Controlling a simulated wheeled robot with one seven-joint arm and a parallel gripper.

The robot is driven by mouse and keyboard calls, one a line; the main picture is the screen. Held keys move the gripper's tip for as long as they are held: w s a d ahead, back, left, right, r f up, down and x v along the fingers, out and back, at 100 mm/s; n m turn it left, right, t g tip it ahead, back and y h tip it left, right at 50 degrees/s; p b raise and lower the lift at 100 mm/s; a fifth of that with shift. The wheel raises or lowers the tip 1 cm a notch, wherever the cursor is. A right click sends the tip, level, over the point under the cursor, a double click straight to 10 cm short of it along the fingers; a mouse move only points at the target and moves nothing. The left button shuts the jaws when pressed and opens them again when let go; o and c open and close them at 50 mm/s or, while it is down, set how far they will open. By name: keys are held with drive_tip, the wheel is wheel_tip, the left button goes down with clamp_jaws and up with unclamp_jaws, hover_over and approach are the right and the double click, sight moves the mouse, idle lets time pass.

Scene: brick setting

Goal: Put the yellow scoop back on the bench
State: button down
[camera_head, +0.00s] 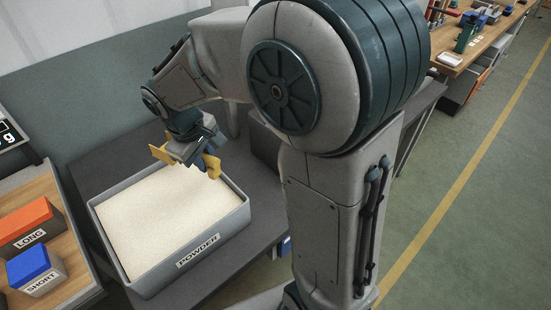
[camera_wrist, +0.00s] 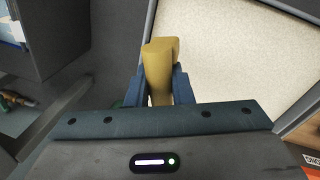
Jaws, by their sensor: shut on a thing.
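The yellow scoop (camera_head: 212,166) is in my gripper (camera_head: 200,158), above the back edge of the powder tray in the head view. In the wrist view the scoop (camera_wrist: 158,72) stands between my two blue fingers (camera_wrist: 158,88), which are shut on it. Part of the scoop is hidden by the fingers. The grey tray (camera_head: 190,255) marked POWDER is filled with pale powder (camera_head: 165,215) and stands on a dark bench (camera_head: 100,165). In the wrist view the tray's rim (camera_wrist: 143,35) runs beside the scoop.
A wooden-topped table (camera_head: 70,265) at the left holds an orange block (camera_head: 27,220) marked LONG and a blue-topped block (camera_head: 35,270) marked SHORT. A display (camera_head: 12,135) is behind them. Dark bench surface shows bare behind and left of the tray. A cluttered workbench (camera_head: 470,45) stands far right.

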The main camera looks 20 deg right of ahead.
drive_tip(key=d+f+m+p, duration=0.2)
drive_tip(key=d+f+m, duration=0.2)
drive_tip(key=d+f, duration=0.75)
drive_tip(key=shift+g, duration=0.4)
drive_tip(key=shift+w+d+f+b, duration=0.15)
drive_tip(key=shift+d+f+b, duration=0.15)
drive_tip(key=shift+f+b, duration=0.45)
drive_tip(key=shift+w+d+f+b, duration=0.1)
drive_tip(key=shift+d+f+b, duration=0.25)
drive_tip(key=shift+f+b, duration=0.3)
drive_tip(key=shift+w+d+f+b, duration=0.15)
drive_tip(key=shift+d+f+b, duration=0.15)
drive_tip(key=shift+f+b, duration=0.9)
drive_tip(key=shift+f, duration=0.15)
drive_tip(key=c, duration=1.2)
unclamp_jaws()
